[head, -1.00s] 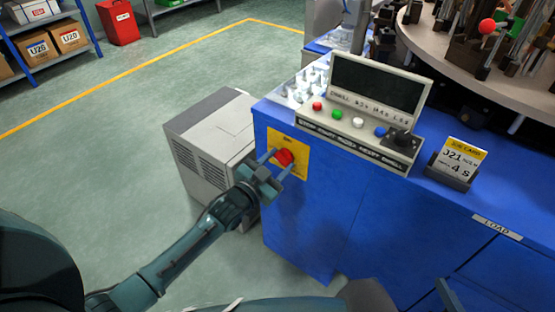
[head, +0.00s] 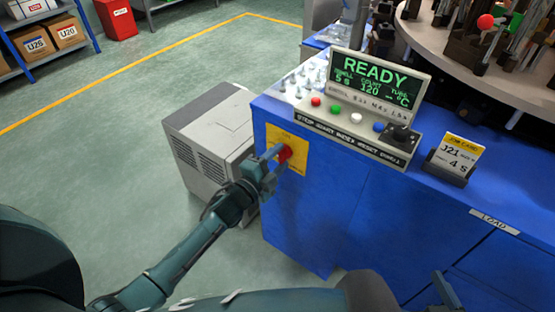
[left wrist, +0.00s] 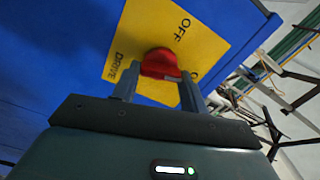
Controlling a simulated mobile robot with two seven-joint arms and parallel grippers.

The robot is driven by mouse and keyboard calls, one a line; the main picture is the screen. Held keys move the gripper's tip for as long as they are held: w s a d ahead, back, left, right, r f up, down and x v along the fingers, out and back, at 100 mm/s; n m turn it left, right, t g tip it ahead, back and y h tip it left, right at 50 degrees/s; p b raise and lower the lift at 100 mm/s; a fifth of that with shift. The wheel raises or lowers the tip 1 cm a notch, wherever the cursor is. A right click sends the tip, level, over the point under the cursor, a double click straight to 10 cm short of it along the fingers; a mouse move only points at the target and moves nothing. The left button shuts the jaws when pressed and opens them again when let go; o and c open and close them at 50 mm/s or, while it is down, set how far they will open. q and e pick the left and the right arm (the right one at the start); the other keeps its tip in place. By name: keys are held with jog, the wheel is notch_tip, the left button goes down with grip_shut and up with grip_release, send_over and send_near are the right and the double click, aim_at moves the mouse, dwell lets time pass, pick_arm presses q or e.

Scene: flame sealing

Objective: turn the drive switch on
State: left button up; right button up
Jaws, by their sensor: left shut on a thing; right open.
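The drive switch is a red rotary knob (head: 285,154) on a yellow plate (head: 298,163) on the blue machine cabinet's end face. In the left wrist view the red knob (left wrist: 160,64) sits between the fingers, and the yellow plate (left wrist: 205,45) shows the words OFF and DRIVE. My left gripper (head: 272,162) is shut on the knob. The console screen (head: 376,80) is lit green and reads READY. My right gripper (head: 447,295) is only partly in view at the bottom edge, open, away from the knob.
A grey box unit (head: 213,135) stands on the floor left of the cabinet, close to my left arm. A job card (head: 457,155) stands to the right. Open green floor lies left.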

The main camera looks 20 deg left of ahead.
pick_arm(q)
jog(key=shift+f+m, duration=0.1)
jog(key=shift+m, duration=1)
jog(key=shift+m+b, duration=0.35)
jog(key=shift+m, duration=0.15)
jog(key=o, duration=1)
